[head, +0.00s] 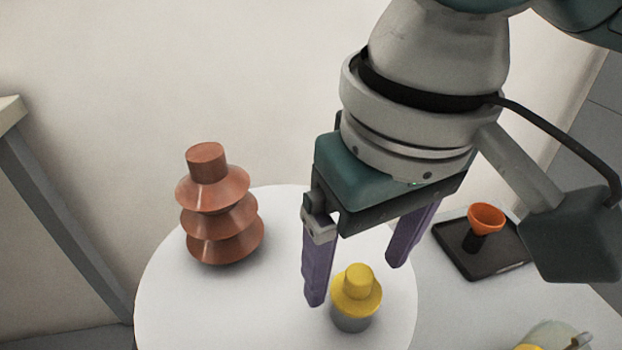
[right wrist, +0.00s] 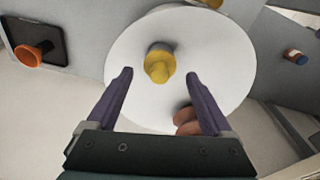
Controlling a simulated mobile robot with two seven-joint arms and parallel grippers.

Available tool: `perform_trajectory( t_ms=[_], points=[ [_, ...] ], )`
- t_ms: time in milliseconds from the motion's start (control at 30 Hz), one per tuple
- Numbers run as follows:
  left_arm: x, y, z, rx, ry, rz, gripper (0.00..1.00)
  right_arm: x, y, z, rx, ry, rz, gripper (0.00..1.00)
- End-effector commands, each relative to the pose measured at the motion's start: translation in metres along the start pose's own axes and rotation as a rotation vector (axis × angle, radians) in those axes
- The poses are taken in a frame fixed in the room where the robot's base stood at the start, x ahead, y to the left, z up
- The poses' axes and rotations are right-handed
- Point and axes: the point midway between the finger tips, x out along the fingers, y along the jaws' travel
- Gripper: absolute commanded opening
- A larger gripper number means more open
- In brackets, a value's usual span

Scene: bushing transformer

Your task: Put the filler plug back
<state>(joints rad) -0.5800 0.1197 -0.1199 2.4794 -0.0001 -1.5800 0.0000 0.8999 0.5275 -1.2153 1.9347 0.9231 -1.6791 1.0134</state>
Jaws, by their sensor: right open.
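The yellow filler plug (head: 357,290) sits upright on a short grey cylinder (head: 353,318) on the white round top (head: 165,310). I cannot tell whether the plug is fully seated. In the right wrist view the plug (right wrist: 159,67) shows near the middle, between and beyond the fingertips. My right gripper (head: 356,281) is open, with its purple fingers pointing down, one on either side of the plug and apart from it. It holds nothing. My left gripper is not in view.
A brown ribbed bushing (head: 220,215) stands on the round top, left of my right gripper. An orange funnel (head: 486,218) is at a dark tray (head: 460,262) on the right. A partly cut-off yellow-and-pale object (head: 548,338) is at the lower right.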

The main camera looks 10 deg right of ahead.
Motion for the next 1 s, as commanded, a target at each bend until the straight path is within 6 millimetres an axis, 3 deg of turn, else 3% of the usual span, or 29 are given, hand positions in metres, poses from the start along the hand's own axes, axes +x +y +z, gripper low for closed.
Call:
perform_trajectory(
  t_ms=[300,533,667,900,1000],
  points=[
    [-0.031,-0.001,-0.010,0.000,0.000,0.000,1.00,-0.079,0.000,-0.001,-0.001,0.003,-0.001,0.85],
    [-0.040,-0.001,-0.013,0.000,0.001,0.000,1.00,-0.112,-0.001,-0.001,-0.001,0.001,-0.001,0.85],
    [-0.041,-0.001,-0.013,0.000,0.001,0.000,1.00,-0.114,-0.005,0.001,-0.013,0.002,-0.021,0.85],
    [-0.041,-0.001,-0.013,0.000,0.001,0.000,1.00,-0.087,-0.052,0.013,-0.107,0.102,-0.241,0.85],
    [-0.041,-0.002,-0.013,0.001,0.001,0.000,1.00,-0.075,-0.061,0.019,-0.100,0.180,-0.316,0.85]
  ],
)
